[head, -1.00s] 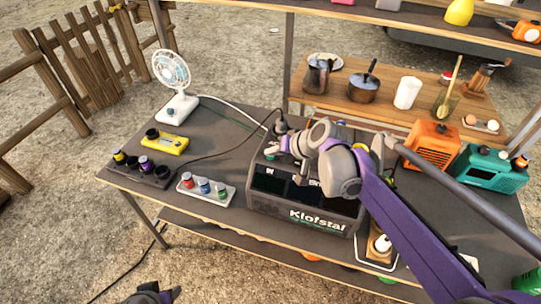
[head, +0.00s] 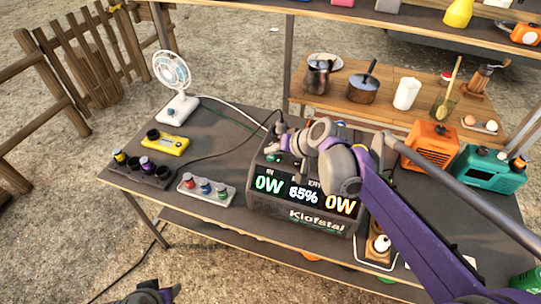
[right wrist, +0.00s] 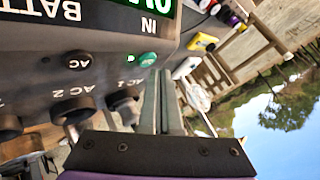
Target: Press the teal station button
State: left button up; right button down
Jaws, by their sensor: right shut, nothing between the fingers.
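The power station (head: 300,216) stands on the table in the head view, its front display lit with 0W, 65% and 0W. In the right wrist view the round teal button (right wrist: 148,59) is on the station's panel near the word IN, with a small green light beside it. My right gripper (right wrist: 163,77) is shut and empty, its fingertips close beside the teal button; I cannot tell whether they touch it. In the head view my right arm covers part of the station's top. My left gripper (head: 158,294) is at the bottom edge, partly cut off.
On the panel are a black AC button (right wrist: 77,62) and several dark round covers. A white fan (head: 174,85), a yellow device (head: 166,142) and a tray of coloured jars (head: 206,190) stand left of the station. An orange unit (head: 431,145) and a teal unit (head: 491,172) stand right.

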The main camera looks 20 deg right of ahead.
aim_at(273, 162)
notch_tip(273, 162, up, 6)
jog(key=p, duration=0.4)
jog(key=shift+s, duration=0.1)
